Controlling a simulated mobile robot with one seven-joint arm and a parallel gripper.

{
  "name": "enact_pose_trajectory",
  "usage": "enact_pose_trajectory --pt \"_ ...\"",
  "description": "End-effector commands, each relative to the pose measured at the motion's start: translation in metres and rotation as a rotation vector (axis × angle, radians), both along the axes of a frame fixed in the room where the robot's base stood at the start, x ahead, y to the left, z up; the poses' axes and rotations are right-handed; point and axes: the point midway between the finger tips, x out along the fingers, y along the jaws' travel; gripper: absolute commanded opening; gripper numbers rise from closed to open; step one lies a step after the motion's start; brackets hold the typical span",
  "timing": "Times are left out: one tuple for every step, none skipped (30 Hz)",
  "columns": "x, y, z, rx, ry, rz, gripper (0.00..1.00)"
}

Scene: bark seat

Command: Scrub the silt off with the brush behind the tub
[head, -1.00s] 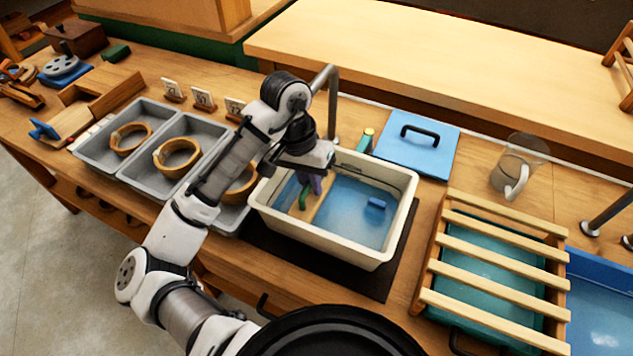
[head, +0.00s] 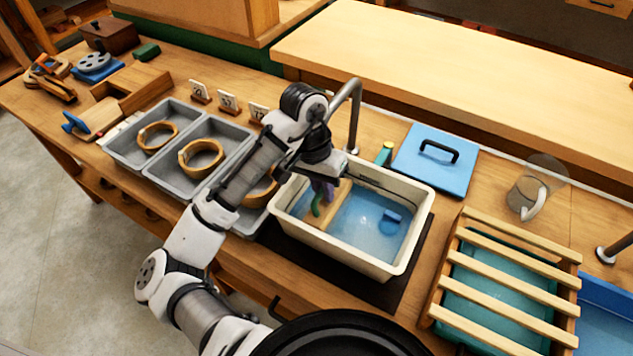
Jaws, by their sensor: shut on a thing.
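The cream tub (head: 408,252) stands on a dark mat and holds bluish water. My gripper (head: 322,190) points down into its left part. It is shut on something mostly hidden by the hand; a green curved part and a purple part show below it. A tan piece (head: 341,212) sits in the water beside these; whether it is touched or held I cannot tell. A small blue block (head: 391,215) is in the right of the tub. Silt cannot be made out.
Grey trays (head: 226,165) with tan coils stand left, the nearest partly behind my arm. A tap (head: 356,105) rises behind the tub. A blue lidded board (head: 437,163), a clear jug (head: 527,195) and a slatted rack (head: 500,270) over a teal tray stand right.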

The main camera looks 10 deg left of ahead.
Motion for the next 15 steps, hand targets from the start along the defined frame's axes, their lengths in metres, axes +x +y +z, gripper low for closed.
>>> enact_pose_trajectory --pt "-0.002 -0.005 0.002 -0.002 0.0 -0.003 0.0" --pt "-0.003 -0.008 0.003 -0.001 0.0 -0.004 0.0" --pt "-0.003 -0.011 0.003 -0.001 0.0 -0.003 0.0" --pt "-0.004 -0.012 0.002 -0.001 -0.001 -0.002 0.0" --pt "-0.004 -0.014 0.002 -0.001 -0.001 -0.001 0.0" --pt "-0.005 -0.015 0.001 -0.001 -0.001 0.0 0.0" --pt "-0.005 -0.015 0.001 0.0 -0.001 0.0 0.0" --pt "-0.005 -0.016 0.001 0.0 -0.001 0.0 0.0" --pt "-0.005 -0.016 0.001 0.0 -0.001 0.0 0.0" --pt "-0.006 -0.018 0.001 0.0 -0.001 -0.001 0.0" --pt "-0.006 -0.019 0.001 -0.001 -0.001 -0.001 0.0" --pt "-0.007 -0.022 0.001 -0.001 -0.001 -0.002 0.0" --pt "-0.008 -0.024 0.001 -0.001 0.0 -0.003 0.0" --pt "-0.009 -0.026 0.001 -0.001 0.0 -0.004 0.0" --pt "-0.01 -0.03 0.001 -0.001 0.0 -0.004 0.0"
